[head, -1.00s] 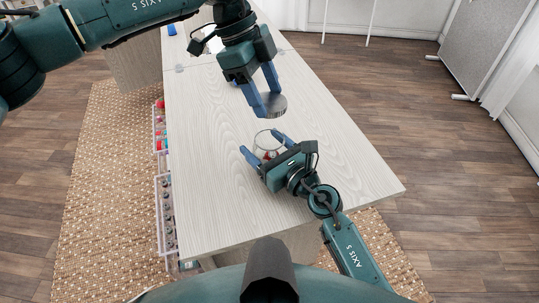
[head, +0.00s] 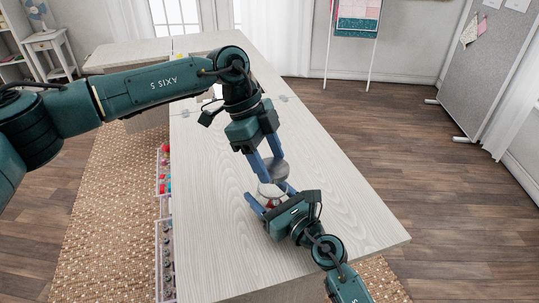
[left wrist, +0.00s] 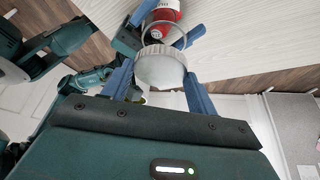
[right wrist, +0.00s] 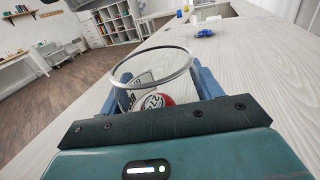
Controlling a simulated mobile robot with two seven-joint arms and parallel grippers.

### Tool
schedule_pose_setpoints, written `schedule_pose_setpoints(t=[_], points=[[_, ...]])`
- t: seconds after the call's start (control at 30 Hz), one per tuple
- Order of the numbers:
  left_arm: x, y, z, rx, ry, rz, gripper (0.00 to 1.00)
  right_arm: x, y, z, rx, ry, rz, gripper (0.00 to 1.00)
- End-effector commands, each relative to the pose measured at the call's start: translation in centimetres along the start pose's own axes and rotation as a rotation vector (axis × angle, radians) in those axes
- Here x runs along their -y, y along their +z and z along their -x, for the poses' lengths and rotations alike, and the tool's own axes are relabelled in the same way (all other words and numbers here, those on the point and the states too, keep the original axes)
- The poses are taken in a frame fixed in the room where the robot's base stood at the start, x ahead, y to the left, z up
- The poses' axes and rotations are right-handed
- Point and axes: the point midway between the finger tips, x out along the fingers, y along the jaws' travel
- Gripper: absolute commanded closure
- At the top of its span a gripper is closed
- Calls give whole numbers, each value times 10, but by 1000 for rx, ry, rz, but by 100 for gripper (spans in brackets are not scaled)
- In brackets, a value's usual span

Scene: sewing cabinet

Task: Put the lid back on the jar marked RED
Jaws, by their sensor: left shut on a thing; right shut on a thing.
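My left gripper (head: 268,170) is shut on a round grey lid (head: 280,171), held above the table. The lid also shows between the blue fingers in the left wrist view (left wrist: 160,69). My right gripper (head: 268,206) is shut on a clear glass jar (right wrist: 126,97) with an open rim. Something red and white (right wrist: 153,101) shows in the jar; its lettering is too small to read surely. In the head view the lid is just above and slightly right of the jar's mouth, and appears apart from it. The right gripper hides much of the jar.
The pale wooden table (head: 340,220) is bare around the jar. Clear drawers of coloured items (head: 164,185) stand along its left side. A blue object (right wrist: 205,33) lies farther up the table. A grey pinboard (head: 490,70) stands at the right, off the table.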

Motion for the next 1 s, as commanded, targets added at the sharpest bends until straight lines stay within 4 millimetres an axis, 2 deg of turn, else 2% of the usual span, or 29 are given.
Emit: schedule_pose_setpoints(t=[0.1,0.57,1.0], points=[[0,3,-7,-3,-1,0,62,0,0,0,-1,0,0,76],[0,3,-7,-2,0,0,62,0,0,0,-1,0,1,76],[0,10,-23,-2,-1,0,62,0,0,0,-1,0,1,76]])
